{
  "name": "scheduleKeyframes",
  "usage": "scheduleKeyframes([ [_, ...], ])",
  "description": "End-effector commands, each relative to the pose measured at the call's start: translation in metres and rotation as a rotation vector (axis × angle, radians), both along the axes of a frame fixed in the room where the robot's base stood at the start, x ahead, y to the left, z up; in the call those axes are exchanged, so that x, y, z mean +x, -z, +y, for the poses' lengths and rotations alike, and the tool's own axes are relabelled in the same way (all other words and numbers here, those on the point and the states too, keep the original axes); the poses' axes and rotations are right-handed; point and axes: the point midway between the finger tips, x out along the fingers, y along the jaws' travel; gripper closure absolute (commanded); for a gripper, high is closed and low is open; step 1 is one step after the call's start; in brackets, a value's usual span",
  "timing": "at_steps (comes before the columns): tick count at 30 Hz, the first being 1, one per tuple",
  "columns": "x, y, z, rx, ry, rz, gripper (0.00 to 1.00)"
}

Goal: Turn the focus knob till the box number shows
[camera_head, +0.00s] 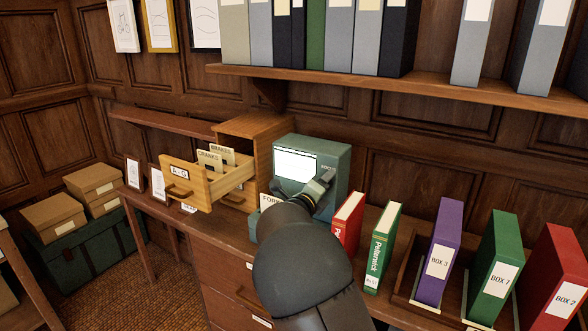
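A grey-green reader (338,160) with a bright white screen (296,165) stands on the desk against the panelled wall. The screen looks almost blank, with faint marks near its edges and no readable number. Small lettering, too small to read surely, is on the reader's face right of the screen. My gripper (327,178) is at the front of the reader, just right of the screen and below that lettering. The focus knob is not clearly visible; my gripper covers that area. I cannot tell whether the fingers are open or closed on it.
Left of the reader, an open card drawer (190,184) marked A-D sticks out. Right of it stand a red binder (347,222), a green binder (382,245) and box files, including purple BOX 3 (441,250), green BOX 7 (494,266) and red BOX 2 (556,282). A binder shelf (430,88) hangs above.

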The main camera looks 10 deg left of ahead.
Motion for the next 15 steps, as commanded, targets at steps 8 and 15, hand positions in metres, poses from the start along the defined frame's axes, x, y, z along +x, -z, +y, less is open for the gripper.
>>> scheduleKeyframes([
  [8, 0.000, -0.002, 0.000, -0.012, 0.000, 0.005, 0.40],
  [15, 0.000, -0.010, 0.000, -0.194, 0.000, 0.080, 0.40],
])
